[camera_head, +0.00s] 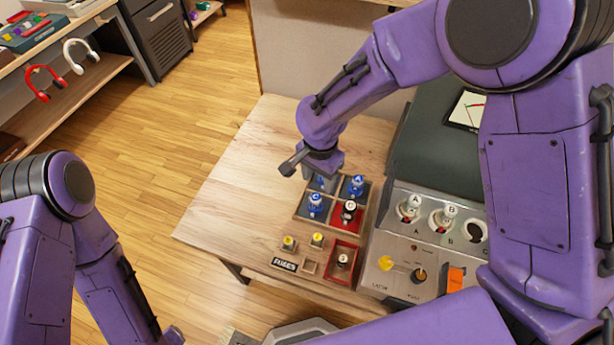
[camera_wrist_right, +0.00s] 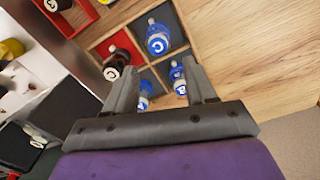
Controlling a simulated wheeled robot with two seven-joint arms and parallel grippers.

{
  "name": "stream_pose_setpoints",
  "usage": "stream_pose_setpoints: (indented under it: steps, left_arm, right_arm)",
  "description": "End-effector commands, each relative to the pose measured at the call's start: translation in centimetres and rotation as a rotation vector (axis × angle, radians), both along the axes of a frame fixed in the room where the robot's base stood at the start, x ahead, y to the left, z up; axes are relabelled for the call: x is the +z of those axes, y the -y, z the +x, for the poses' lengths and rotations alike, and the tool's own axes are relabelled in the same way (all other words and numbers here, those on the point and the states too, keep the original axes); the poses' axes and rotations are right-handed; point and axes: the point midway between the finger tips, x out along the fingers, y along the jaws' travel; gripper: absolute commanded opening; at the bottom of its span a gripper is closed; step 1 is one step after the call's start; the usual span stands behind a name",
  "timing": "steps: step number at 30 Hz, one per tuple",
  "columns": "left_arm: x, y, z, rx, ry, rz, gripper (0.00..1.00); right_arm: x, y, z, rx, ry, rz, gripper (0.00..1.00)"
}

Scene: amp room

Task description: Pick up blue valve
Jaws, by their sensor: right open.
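Several blue valves stand upright in a divided tray (camera_head: 301,212) on the wooden table. In the head view one blue valve (camera_head: 315,204) is at the front left, another (camera_head: 357,186) at the back right, and a third (camera_head: 320,183) at the back left, partly hidden by my gripper. My right gripper (camera_head: 322,178) is above the back-left compartment, pointing down. In the right wrist view its open jaws (camera_wrist_right: 161,67) have two blue valves, (camera_wrist_right: 178,78) and (camera_wrist_right: 145,93), showing between the fingers. A third blue valve (camera_wrist_right: 157,40) lies beyond the fingertips.
A dark valve marked C (camera_head: 349,211) stands in the red compartment beside the blue valves. Yellow-topped pieces (camera_head: 317,240) sit nearer the front. A metal amp panel (camera_head: 400,250) with knobs stands right of the tray. The table's left part is clear.

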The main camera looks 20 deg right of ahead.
Motion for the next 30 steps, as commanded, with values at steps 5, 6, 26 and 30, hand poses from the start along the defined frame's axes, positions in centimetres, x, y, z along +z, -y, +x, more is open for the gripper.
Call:
stream_pose_setpoints:
  steps: [5,6,26,30]
  left_arm:
    - [0.2,0.0,-0.1,0.0,-0.001,0.0,0.64]
    - [0.3,0.0,-0.1,0.0,-0.001,0.0,0.64]
    - [1.8,0.0,0.0,0.0,-0.001,-0.001,0.64]
    - [1.8,0.0,0.0,0.0,-0.002,0.0,0.64]
  right_arm:
    - [-1.9,0.0,-0.7,-0.001,0.001,-0.001,0.55]
    - [-2.7,0.1,-0.9,-0.001,0.001,0.0,0.55]
    - [-10.7,-0.6,-0.5,0.002,-0.002,-0.002,0.55]
    - [-10.6,-0.6,-0.5,0.002,-0.002,-0.001,0.36]
